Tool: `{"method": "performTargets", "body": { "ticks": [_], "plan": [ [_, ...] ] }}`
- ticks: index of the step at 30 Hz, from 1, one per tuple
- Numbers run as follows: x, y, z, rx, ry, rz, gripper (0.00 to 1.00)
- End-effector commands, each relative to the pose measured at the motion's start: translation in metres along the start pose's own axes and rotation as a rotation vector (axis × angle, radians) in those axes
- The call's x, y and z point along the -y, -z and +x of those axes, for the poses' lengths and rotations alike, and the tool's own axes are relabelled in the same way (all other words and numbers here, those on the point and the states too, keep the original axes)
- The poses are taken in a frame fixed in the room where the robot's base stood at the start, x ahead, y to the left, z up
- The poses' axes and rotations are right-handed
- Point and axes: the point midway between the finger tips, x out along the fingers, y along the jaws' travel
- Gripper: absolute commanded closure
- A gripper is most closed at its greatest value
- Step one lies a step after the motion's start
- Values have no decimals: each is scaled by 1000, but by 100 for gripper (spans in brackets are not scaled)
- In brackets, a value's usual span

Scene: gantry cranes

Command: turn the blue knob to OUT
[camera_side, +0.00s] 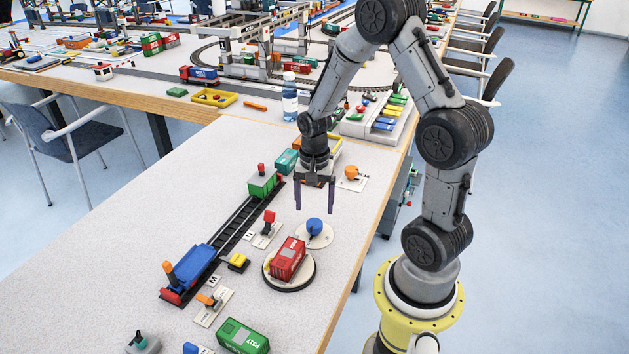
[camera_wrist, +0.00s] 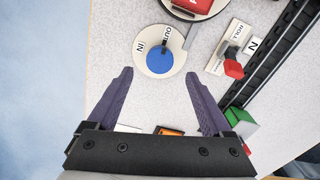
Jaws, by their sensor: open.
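The blue knob (camera_side: 314,226) sits on a round pale plate (camera_side: 325,237) on the table. In the wrist view the knob (camera_wrist: 160,61) is round, and its plate (camera_wrist: 146,66) carries the words IN at the left and OUT at the upper right. A thin dark mark shows between the knob and OUT; I cannot tell for sure which way the knob is set. My gripper (camera_side: 315,207) points down with purple fingers apart, above and just behind the knob in the side view. In the wrist view the gripper (camera_wrist: 158,74) is open and empty, with the knob just beyond its fingertips.
A turntable with a red container (camera_side: 288,259) stands close beside the knob plate. A red-handled lever (camera_side: 268,222) and the track (camera_side: 236,228) with a green wagon (camera_side: 264,183) are to the left. An orange-knobbed plate (camera_side: 352,174) lies behind. The table edge is to the right.

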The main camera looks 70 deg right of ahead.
Motion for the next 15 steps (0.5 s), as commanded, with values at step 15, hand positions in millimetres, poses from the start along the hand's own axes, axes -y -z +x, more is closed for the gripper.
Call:
{"method": "performTargets", "body": {
  "ticks": [15],
  "plan": [
    [0, 0, -81, -1, 1, 1, 16]
  ]
}}
